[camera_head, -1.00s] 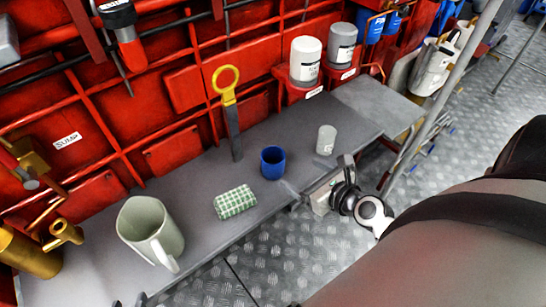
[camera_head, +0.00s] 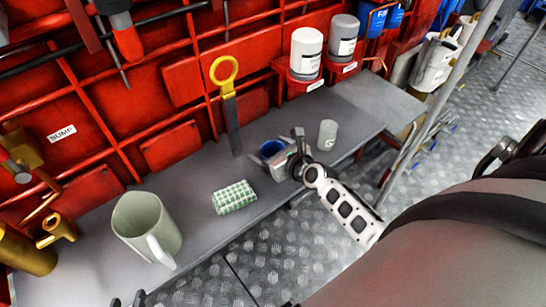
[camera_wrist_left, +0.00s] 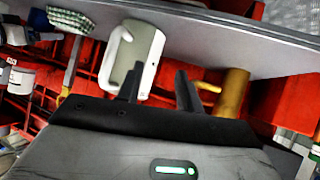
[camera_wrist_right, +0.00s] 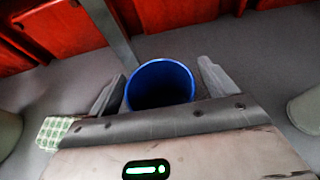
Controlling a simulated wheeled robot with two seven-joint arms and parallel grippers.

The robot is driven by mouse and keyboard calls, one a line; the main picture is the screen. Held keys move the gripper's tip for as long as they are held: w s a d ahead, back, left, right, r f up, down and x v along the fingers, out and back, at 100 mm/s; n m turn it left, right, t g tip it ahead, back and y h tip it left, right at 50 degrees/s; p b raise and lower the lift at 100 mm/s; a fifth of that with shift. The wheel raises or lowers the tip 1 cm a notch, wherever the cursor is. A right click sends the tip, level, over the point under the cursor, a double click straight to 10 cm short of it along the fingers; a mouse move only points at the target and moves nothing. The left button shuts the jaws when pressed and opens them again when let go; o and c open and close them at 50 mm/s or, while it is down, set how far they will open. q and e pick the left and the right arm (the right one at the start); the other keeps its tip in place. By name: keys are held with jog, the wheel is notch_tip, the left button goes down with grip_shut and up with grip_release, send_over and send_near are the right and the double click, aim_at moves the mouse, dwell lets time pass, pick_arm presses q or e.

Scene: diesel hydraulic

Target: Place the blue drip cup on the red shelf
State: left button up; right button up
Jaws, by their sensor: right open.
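The blue drip cup (camera_head: 270,148) stands on the grey bench and is partly hidden by my right gripper (camera_head: 287,157). In the right wrist view the cup (camera_wrist_right: 160,86) is upright between the two spread fingers of the right gripper (camera_wrist_right: 162,88), with gaps showing beside it. Small red shelves (camera_head: 302,91) on the red wall carry a white canister (camera_head: 306,54) and a grey canister (camera_head: 343,38). My left gripper (camera_wrist_left: 158,88) is open and empty, near the big mug; only its dark tips show at the head view's bottom edge.
The grey bench (camera_head: 205,165) also holds a green checked cloth (camera_head: 235,197), a pale green mug (camera_head: 146,228) and a small pale cup (camera_head: 327,135). A yellow-handled tool (camera_head: 228,100) stands against the wall behind the blue cup. A grey pole (camera_head: 440,105) rises at right.

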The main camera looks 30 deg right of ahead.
jog(key=shift+w+f, duration=0.15)
jog(key=shift+w, duration=0.15)
jog(key=c, duration=1.1)
jog(key=shift+r, duration=0.2)
